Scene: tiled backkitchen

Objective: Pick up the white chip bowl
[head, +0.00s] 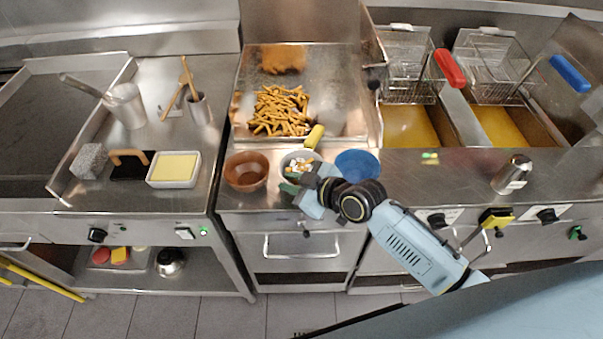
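The white chip bowl (288,157) stands on the steel counter edge between a brown bowl (246,171) and a blue bowl (358,163). It holds small pale and coloured pieces. My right gripper (297,182) reaches in from the right and is at the near side of the white bowl, covering part of it. Its fingers are small and partly hidden, so I cannot tell whether they are open or touch the rim. My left gripper is not in view.
A tray of chips (280,110) lies behind the bowls, with a yellow-handled tool (315,136) at its front edge. Fryer baskets (408,65) stand at the back right. A butter dish (174,169) is to the left. A metal shaker (513,174) stands on the right counter.

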